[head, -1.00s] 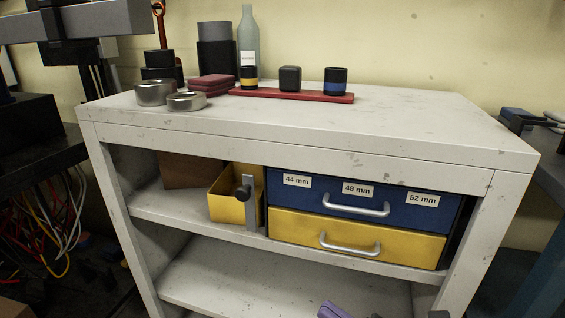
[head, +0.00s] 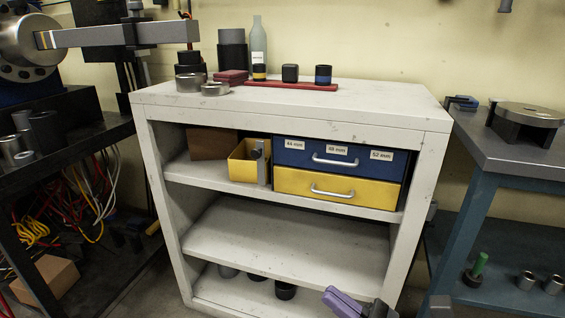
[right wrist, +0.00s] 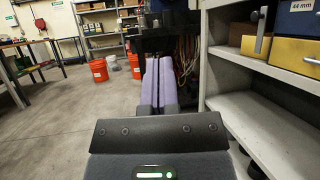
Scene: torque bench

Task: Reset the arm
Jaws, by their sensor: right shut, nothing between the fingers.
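My right gripper (head: 342,302) shows at the bottom of the head view, with purple fingers in front of the white shelf unit (head: 270,105). In the right wrist view the two purple fingers (right wrist: 159,75) lie side by side, shut with nothing between them. They point over open floor, beside the shelf unit at the right. My left gripper is not in view.
On the unit's top stand metal rings (head: 189,82), a bottle (head: 258,42) and a red strip (head: 290,86) with sockets. Below are a blue drawer (head: 345,172), a yellow drawer (head: 300,184) and a yellow bin (head: 240,170). Benches flank both sides. Orange buckets (right wrist: 98,70) stand beyond the clear floor.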

